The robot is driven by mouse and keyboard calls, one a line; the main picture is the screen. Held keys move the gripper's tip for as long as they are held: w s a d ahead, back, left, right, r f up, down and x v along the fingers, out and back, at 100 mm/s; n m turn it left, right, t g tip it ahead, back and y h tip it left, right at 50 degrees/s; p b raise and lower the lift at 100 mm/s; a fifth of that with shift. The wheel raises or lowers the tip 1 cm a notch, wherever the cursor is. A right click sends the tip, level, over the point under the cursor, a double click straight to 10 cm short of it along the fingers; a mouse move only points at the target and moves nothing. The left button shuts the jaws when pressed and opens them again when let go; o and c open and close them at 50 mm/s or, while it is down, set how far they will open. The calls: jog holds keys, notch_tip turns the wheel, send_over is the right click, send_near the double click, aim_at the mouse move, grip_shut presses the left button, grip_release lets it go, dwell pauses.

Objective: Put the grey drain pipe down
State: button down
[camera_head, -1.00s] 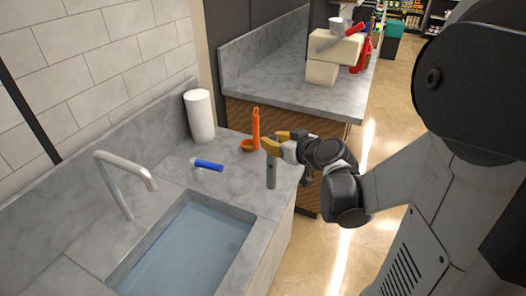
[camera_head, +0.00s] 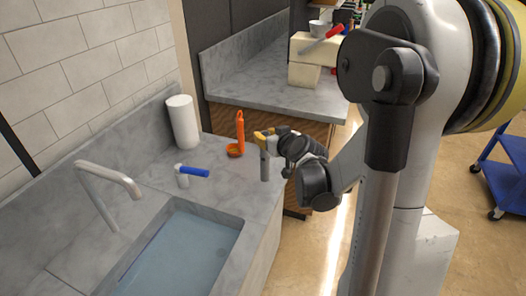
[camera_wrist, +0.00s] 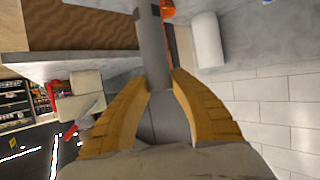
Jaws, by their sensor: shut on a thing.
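The grey drain pipe (camera_head: 264,166) is held upright by my gripper (camera_head: 263,137) at the right end of the sink counter. Its lower end is at or just above the counter top; I cannot tell if it touches. In the wrist view the pipe (camera_wrist: 153,48) runs away between the two yellow fingers of my gripper (camera_wrist: 161,84), which are shut on it. The fingers hide part of its upper end in the head view.
An orange plunger-like tool (camera_head: 240,135), a paper towel roll (camera_head: 183,122) and a blue-handled tap piece (camera_head: 191,174) stand on the counter (camera_head: 222,187). The water-filled sink (camera_head: 180,256) and faucet (camera_head: 110,180) are nearer. A second counter (camera_head: 265,95) stands behind.

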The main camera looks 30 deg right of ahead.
aim_at(265, 158)
jog(key=shift+w+a+f, duration=0.15)
jog(key=shift+w+f, duration=0.05)
jog(key=shift+f+b, duration=1.05)
jog(key=shift+f, duration=0.85)
jog(key=shift+f, duration=0.2)
jog(key=c, duration=1.2)
grip_release()
jog(key=shift+r, duration=0.1)
